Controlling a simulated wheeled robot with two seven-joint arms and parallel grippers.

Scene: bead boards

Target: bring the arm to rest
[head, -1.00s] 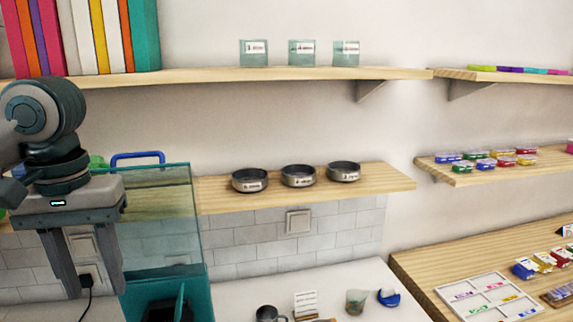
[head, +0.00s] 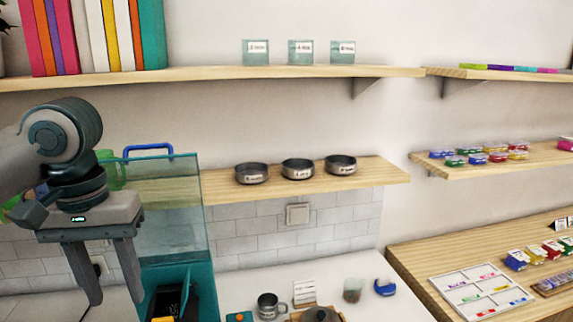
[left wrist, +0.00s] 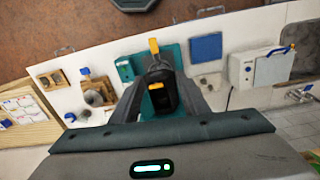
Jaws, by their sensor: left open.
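My left gripper (head: 92,270) hangs at the left of the head view with its fingers pointing down. It is open, and nothing shows between its fingers. It is in front of the wall and beside a clear teal-edged panel (head: 170,225). In the left wrist view the gripper (left wrist: 160,90) looks down over the counter, and a black-and-yellow object (left wrist: 160,92) on a teal base shows between and beyond the fingers. My right gripper is in neither view.
A wooden table (head: 410,262) with a sorting tray (head: 480,290) stands at the right.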

